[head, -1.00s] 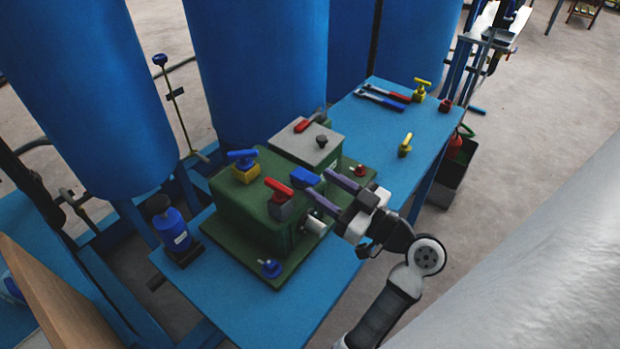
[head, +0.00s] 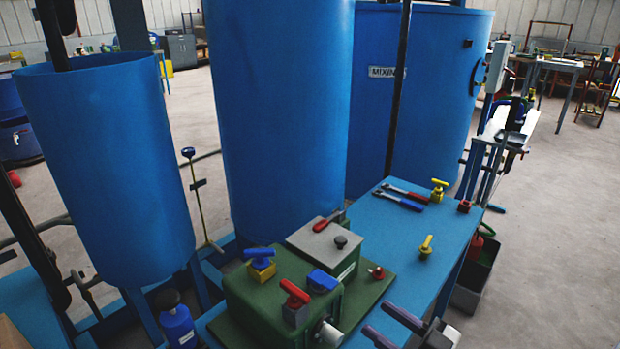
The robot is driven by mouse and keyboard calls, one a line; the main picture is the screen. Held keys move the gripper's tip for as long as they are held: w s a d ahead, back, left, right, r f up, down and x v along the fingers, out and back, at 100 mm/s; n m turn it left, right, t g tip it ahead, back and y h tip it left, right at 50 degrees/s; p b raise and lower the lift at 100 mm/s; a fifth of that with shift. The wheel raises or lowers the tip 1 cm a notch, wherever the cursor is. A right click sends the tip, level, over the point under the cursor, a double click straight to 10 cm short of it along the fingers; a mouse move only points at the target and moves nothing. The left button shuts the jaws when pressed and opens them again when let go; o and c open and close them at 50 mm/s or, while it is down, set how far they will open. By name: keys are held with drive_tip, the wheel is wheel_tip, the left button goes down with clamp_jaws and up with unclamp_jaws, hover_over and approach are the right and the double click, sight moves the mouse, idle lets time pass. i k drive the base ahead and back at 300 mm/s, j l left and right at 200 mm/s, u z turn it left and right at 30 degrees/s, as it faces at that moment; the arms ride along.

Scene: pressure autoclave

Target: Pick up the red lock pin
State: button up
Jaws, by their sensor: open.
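A small red knob-like pin (head: 376,272) stands on the right end of the green base plate, beside the grey-lidded block. Another small red piece (head: 464,206) sits at the far right corner of the blue table. I cannot tell for certain which is the lock pin. My gripper (head: 376,318) is at the bottom of the head view, its two purple-grey fingers apart, with nothing seen between them. It is on the near side of the green base, below the first red piece in the picture and apart from it. Most of my arm is out of view.
The green machine (head: 255,305) carries a red-handled valve (head: 296,292), a blue-handled valve (head: 260,262) and a blue block (head: 321,281). Yellow valves and long-handled tools (head: 405,197) lie on the blue table (head: 395,235). Its middle right is fairly clear. Large blue tanks (head: 280,110) stand behind.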

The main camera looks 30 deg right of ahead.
sight(297, 297)
drive_tip(key=k+l, duration=0.25)
drive_tip(key=k, duration=0.2)
drive_tip(key=k+l, duration=0.25)
drive_tip(key=k, duration=0.25)
